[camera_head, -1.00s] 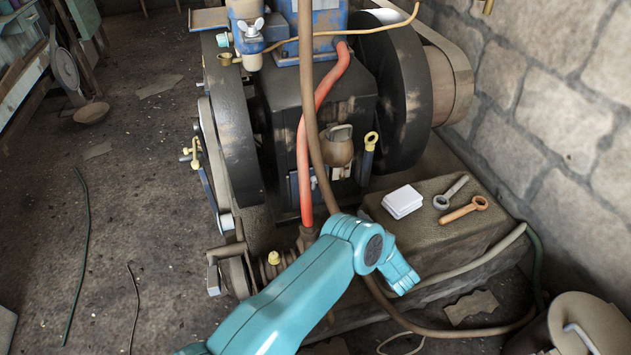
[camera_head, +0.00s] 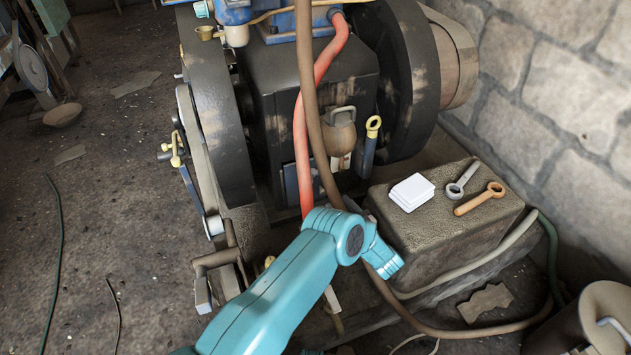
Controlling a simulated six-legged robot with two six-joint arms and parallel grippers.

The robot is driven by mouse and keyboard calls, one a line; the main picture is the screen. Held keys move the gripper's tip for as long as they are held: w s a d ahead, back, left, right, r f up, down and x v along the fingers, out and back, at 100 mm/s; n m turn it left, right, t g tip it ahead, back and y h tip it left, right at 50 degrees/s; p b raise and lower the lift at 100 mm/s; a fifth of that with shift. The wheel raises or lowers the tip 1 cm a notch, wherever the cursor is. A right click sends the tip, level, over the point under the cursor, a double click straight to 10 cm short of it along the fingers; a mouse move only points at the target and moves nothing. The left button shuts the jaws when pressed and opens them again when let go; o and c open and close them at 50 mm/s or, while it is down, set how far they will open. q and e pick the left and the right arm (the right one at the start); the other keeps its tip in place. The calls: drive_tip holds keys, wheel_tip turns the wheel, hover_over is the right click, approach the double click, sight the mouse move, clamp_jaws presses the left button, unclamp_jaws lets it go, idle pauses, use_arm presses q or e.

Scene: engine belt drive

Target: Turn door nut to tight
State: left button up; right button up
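The engine (camera_head: 315,110) is a dark, worn block with a large black wheel on each side. I cannot pick out a door nut on it for certain. A small latched bulb-shaped part (camera_head: 338,130) sits on its front face, next to a brass-topped blue fitting (camera_head: 372,140). A brass fitting (camera_head: 174,150) with a blue lever stands at the engine's left side. My teal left arm comes in from the bottom left and bends in front of the engine. Its gripper cannot be made out; it is hidden or outside the picture. My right gripper is not in view.
A stone block (camera_head: 440,228) at the right carries a white pad (camera_head: 411,192), a grey wrench (camera_head: 462,180) and an orange-brown wrench (camera_head: 480,199). A red hose (camera_head: 302,150) and a brown hose (camera_head: 312,120) hang before the engine. A stone wall (camera_head: 560,90) closes the right side.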

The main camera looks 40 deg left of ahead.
sight(314, 175)
use_arm(q)
drive_tip(key=b+x, duration=0.3)
drive_tip(key=x, duration=0.9)
drive_tip(key=shift+a+f+b, duration=0.1)
drive_tip(key=shift+f+b, duration=0.05)
drive_tip(key=shift+b, duration=0.15)
drive_tip(key=shift+w+a, duration=0.2)
drive_tip(key=shift+a, duration=0.3)
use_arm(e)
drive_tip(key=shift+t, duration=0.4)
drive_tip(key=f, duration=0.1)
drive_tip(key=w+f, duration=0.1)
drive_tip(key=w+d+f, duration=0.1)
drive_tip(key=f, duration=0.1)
use_arm(q)
drive_tip(key=shift+c, duration=0.3)
